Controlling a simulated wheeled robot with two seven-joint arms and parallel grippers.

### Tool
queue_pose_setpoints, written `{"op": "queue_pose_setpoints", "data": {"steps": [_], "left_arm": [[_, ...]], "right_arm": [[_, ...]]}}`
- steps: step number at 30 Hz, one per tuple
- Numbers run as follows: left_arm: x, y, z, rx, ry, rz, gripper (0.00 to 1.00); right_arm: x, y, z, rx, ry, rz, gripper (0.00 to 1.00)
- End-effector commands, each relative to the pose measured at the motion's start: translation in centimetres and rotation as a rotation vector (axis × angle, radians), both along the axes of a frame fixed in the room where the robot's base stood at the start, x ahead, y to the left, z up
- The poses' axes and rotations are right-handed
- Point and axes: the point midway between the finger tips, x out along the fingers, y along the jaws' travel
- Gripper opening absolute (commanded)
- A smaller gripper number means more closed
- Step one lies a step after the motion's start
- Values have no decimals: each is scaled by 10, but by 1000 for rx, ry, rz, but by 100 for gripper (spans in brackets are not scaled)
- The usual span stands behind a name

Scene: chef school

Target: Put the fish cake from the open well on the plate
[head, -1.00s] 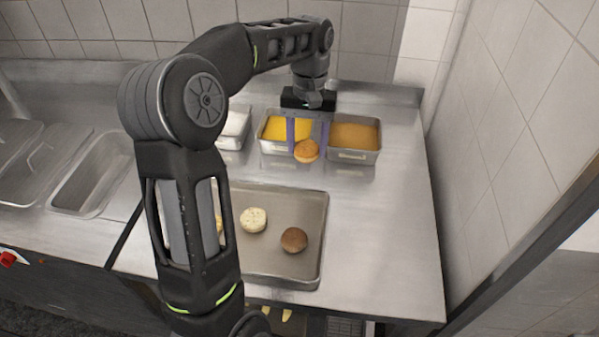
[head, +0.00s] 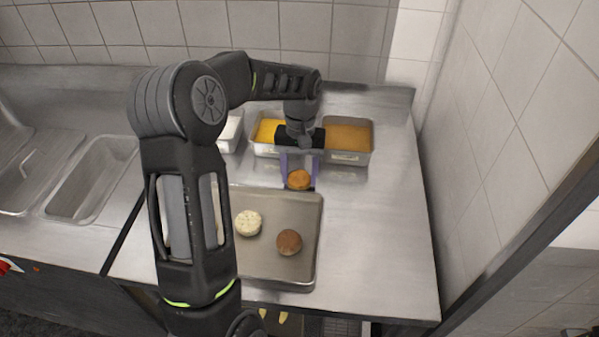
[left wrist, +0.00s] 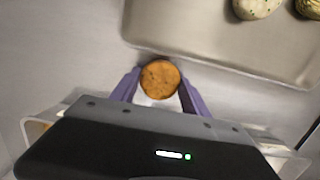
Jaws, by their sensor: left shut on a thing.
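My left gripper (head: 300,187), with purple fingers, is shut on a round, orange-brown breaded cake (head: 298,179), which looks like the fish cake. It holds the cake between the steel bins and the far edge of the metal tray. An open, empty-looking rectangular well (head: 92,178) is sunk in the counter at left. No plate is clearly seen. My right gripper is out of view.
The metal tray (head: 300,270) bears a pale cake (head: 248,223) and a brown cake (head: 289,242); my arm hides its left part. Bins with yellow (head: 266,130) and orange-brown (head: 348,137) contents stand behind. The counter right of the tray (head: 380,230) is clear, up to a tiled wall.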

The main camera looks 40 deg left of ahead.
Motion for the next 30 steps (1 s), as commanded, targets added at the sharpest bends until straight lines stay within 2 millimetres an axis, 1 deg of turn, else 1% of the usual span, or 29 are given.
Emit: {"op": "queue_pose_setpoints", "data": {"steps": [8, 12, 13, 20, 27, 30], "left_arm": [[0, 0, -2, 0, -1, 0, 12], [0, 0, -7, 0, -1, 0, 12], [0, 0, -5, 0, -1, 0, 56], [0, 0, -5, 0, -1, 0, 75], [0, 0, -5, 0, -1, 0, 76], [0, 0, -1, 1, -2, 0, 76]], "right_arm": [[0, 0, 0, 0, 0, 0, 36], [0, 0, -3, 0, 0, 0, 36], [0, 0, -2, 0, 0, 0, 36], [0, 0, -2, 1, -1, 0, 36], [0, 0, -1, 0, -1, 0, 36], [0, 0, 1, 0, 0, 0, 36]]}}
